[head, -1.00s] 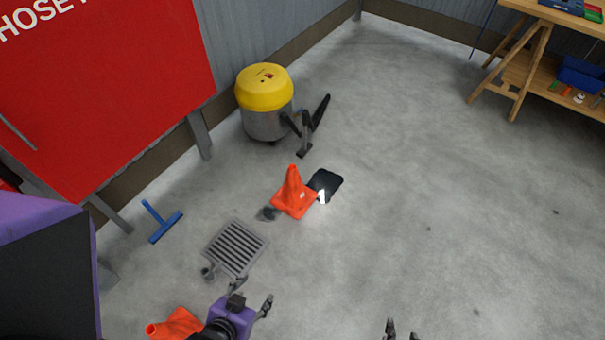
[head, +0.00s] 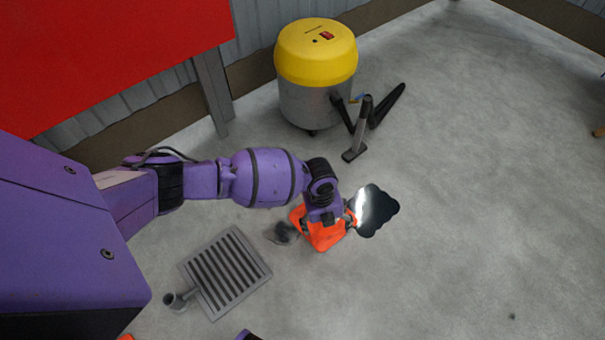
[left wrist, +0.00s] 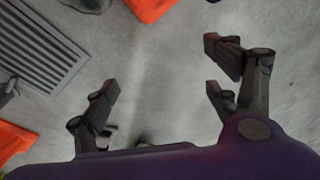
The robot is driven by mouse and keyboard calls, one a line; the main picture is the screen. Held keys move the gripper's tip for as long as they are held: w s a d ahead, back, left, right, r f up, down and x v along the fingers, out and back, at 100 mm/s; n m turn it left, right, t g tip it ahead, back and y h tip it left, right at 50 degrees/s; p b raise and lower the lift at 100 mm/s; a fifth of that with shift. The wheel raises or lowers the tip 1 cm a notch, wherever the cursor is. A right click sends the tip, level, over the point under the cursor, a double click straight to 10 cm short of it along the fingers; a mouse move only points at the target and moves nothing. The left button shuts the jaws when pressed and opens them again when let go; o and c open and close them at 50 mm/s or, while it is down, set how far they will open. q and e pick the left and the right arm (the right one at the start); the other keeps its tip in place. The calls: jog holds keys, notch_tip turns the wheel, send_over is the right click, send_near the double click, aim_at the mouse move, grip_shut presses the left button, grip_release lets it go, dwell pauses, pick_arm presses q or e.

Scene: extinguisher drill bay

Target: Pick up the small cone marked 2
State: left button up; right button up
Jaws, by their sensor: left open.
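An orange cone (head: 325,240) stands on the floor right of the drain grate in the head view, its upper part hidden behind my left gripper (head: 331,218). No number on it can be read. In the left wrist view my left gripper (left wrist: 162,82) is open, with bare floor between its fingers. An orange piece (left wrist: 151,8), seemingly this cone's base, shows beyond the fingers at the top edge. Another orange object (left wrist: 12,140) shows at the left edge, and a sliver of orange (head: 125,337) at the head view's bottom edge. My right gripper is not seen.
A drain grate (head: 226,270) and a small grey cup-like piece (head: 175,301) lie left of the cone. A dark lump (head: 284,232) sits beside it, a dark shiny patch (head: 380,212) to its right. A yellow-topped vacuum (head: 315,75) stands behind. The right floor is clear.

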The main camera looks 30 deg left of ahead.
pick_arm(q)
jog(key=w+a+m+y+b, duration=0.2)
jog(key=w+a+m+b, duration=0.3)
jog(key=w, duration=0.9)
notch_tip(320, 180, down, 6)
jog(key=a+n+b, duration=0.1)
jog(key=b, duration=0.3)
jog(key=shift+s+f, duration=0.25)
jog(key=shift+s, duration=0.15)
jog(key=shift+a, duration=0.1)
jog(key=shift+c, duration=0.9)
jog(key=c, duration=1.6)
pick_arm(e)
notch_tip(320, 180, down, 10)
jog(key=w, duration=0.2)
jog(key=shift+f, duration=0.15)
